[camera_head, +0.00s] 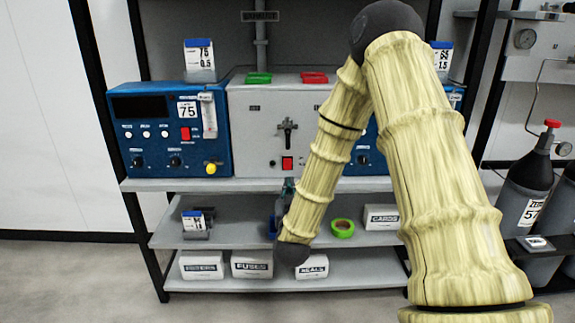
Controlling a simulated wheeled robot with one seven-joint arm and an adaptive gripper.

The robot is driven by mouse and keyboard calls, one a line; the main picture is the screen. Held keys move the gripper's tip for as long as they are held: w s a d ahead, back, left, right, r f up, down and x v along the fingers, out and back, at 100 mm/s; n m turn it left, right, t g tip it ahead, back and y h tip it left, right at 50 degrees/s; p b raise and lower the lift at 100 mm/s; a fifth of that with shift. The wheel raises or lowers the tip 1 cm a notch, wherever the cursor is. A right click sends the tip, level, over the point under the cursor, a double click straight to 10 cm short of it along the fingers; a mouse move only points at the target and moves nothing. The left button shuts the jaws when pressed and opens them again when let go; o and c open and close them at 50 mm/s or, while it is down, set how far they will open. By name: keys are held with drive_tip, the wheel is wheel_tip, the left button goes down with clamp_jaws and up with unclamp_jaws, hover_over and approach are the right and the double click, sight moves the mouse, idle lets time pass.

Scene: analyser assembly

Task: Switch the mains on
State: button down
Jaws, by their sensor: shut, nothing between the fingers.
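A grey panel box (258,137) stands on the upper shelf between two blue units. It carries a red rocker switch (287,163) low on its front, below a black lever handle (287,130). The left blue unit (150,110) has another red switch (185,133). I cannot read which one is marked mains, nor tell either switch's position. My gripper (288,187) is shut and empty, just below the red switch of the grey box. My arm partly hides it, and I cannot tell whether it touches anything.
My arm covers most of the right blue unit (371,150). The lower shelves hold white boxes, such as the fuses box (252,265), and a green tape roll (342,228). Gas cylinders (524,195) stand at right. Green (258,78) and red (314,78) pieces lie on top of the grey box.

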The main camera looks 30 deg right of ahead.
sight(287, 164)
drive_tip(key=shift+w, duration=0.1)
drive_tip(key=x, duration=1.4)
